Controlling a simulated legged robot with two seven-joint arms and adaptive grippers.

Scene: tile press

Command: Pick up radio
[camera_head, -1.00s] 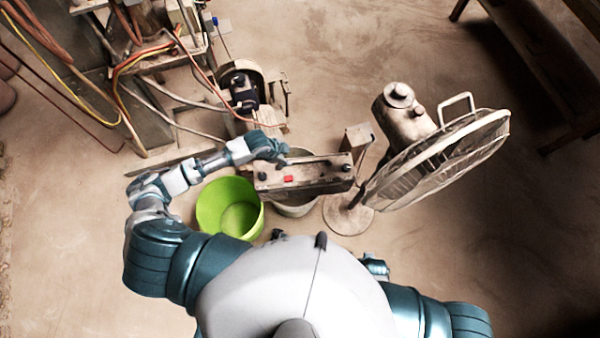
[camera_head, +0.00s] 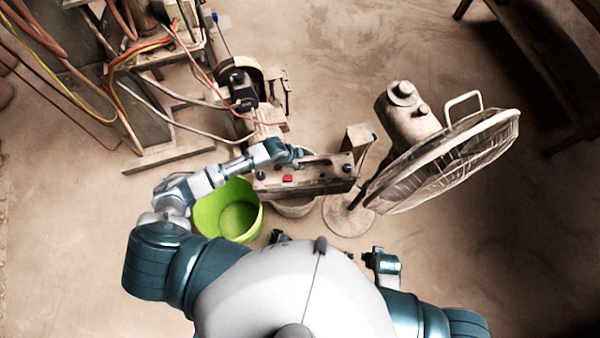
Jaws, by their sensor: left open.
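The radio appears to be the worn grey-brown box (camera_head: 320,178) with dark knobs and a red button on its upper face, near the centre of the view. My left arm reaches in from the left. My left gripper (camera_head: 289,153) is open at the box's upper left edge, overlapping it in the view. I cannot tell whether the fingers touch it. My right gripper cannot be made out; only part of the right arm shows beside my body.
A green bucket (camera_head: 228,210) stands below my left forearm. A pale container (camera_head: 295,208) is partly hidden under the box. A pedestal fan (camera_head: 445,160) stands close on the right. Machinery with cables (camera_head: 245,90) is behind.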

